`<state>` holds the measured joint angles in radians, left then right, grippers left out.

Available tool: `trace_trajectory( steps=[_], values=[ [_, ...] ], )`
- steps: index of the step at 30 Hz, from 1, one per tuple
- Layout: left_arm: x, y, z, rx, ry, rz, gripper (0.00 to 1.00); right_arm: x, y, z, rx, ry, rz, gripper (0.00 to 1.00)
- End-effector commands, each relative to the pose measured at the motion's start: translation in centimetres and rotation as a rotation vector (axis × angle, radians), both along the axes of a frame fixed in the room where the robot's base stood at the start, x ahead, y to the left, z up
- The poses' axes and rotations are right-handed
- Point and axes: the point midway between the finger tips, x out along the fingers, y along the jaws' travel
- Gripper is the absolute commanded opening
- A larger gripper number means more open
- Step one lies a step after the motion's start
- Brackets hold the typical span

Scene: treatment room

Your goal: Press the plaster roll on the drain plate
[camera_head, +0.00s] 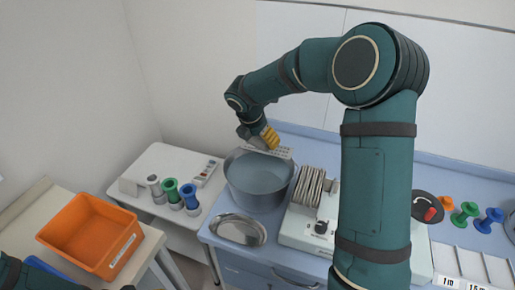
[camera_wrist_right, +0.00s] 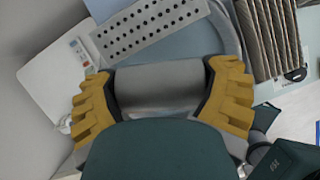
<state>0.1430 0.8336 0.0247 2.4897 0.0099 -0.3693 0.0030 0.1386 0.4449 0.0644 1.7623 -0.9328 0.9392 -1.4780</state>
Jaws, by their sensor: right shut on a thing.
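My right gripper (camera_head: 268,138) is above the back of the round grey basin (camera_head: 258,205). In the right wrist view its yellow fingers (camera_wrist_right: 162,88) are shut on the ends of a grey plaster roll (camera_wrist_right: 160,78), which lies crosswise between them. The drain plate (camera_wrist_right: 150,24), light grey with rows of holes, is just beyond the roll there. In the head view the drain plate (camera_head: 282,152) shows at the basin's back rim, partly hidden by the gripper. The roll and plate look apart in the wrist view, but I cannot tell the height between them. My left gripper is out of view.
An oval metal dish (camera_head: 238,230) stands in front of the basin. A rack of upright plates (camera_head: 309,186) is close on its right. Left are several coloured spools (camera_head: 171,190) on a white unit and an orange crate (camera_head: 90,232). My right arm hides part of the counter.

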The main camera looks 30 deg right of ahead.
Motion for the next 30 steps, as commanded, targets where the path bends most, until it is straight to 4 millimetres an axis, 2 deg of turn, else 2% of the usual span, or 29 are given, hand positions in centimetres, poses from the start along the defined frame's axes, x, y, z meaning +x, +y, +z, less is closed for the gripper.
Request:
trace_trajectory(
  steps=[1, 6, 12, 20, 30],
  values=[
    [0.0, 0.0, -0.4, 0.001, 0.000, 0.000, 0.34, 0.7, -1.0, -0.2, 0.001, -0.004, 0.040, 0.40],
    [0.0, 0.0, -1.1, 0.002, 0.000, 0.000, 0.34, 2.9, -3.6, 0.1, -0.008, -0.015, 0.199, 0.40],
    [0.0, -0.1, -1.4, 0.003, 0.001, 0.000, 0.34, 4.1, -5.3, 0.3, -0.025, -0.021, 0.304, 0.40],
    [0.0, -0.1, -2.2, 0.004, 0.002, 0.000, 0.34, 4.3, -5.5, -0.3, -0.029, -0.021, 0.322, 0.40],
    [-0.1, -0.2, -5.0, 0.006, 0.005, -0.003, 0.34, 4.3, -5.5, -3.0, -0.029, -0.021, 0.321, 0.40]
  ],
)
